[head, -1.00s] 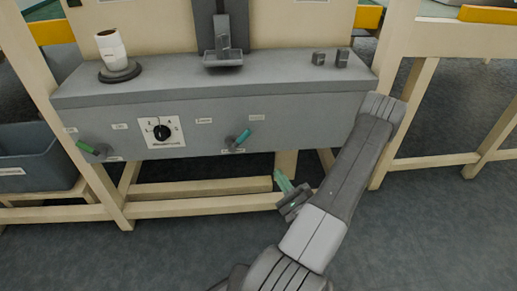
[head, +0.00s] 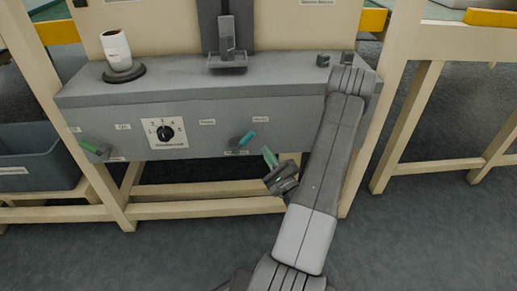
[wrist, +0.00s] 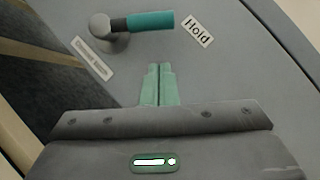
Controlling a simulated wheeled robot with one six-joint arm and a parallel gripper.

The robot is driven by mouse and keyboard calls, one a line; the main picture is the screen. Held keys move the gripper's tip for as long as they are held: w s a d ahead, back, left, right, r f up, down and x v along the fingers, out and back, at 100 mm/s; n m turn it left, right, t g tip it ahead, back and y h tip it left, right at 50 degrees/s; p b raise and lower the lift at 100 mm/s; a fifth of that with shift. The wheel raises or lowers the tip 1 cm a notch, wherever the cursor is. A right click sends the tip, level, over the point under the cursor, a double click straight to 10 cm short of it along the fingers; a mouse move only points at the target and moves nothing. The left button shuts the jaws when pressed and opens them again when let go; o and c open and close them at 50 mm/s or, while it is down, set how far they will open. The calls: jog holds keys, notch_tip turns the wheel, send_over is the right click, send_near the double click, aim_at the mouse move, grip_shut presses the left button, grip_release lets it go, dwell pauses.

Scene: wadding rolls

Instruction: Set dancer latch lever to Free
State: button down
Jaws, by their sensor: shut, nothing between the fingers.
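The dancer latch lever (head: 247,137) is on the grey front panel, right of centre, with a teal handle angled up to the right in the head view. In the wrist view the teal handle (wrist: 152,21) extends right from its round grey hub (wrist: 105,32), its tip beside the Hold label (wrist: 197,32). My gripper (head: 268,157) is just right of and below the lever in the head view. Its green fingers (wrist: 158,82) are together and empty, below the handle in the wrist view, with a gap between. The Free label is too small to read in the head view.
A rotary dial (head: 166,133) and a green-handled lever (head: 92,148) are further left on the panel. A white roll on a dark base (head: 118,50) and a small tray (head: 228,61) sit above. A grey bin (head: 35,165) stands at left. Floor in front is open.

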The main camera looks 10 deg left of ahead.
aim_at(243, 140)
jog(key=shift+a+r, duration=1.3)
jog(key=shift+a, duration=0.3)
jog(key=shift+r+n, duration=0.1)
jog(key=shift+n, duration=0.2)
jog(key=shift+a+r+n+g, duration=0.1)
jog(key=shift+r+n+g, duration=0.1)
jog(key=shift+n+g, duration=0.5)
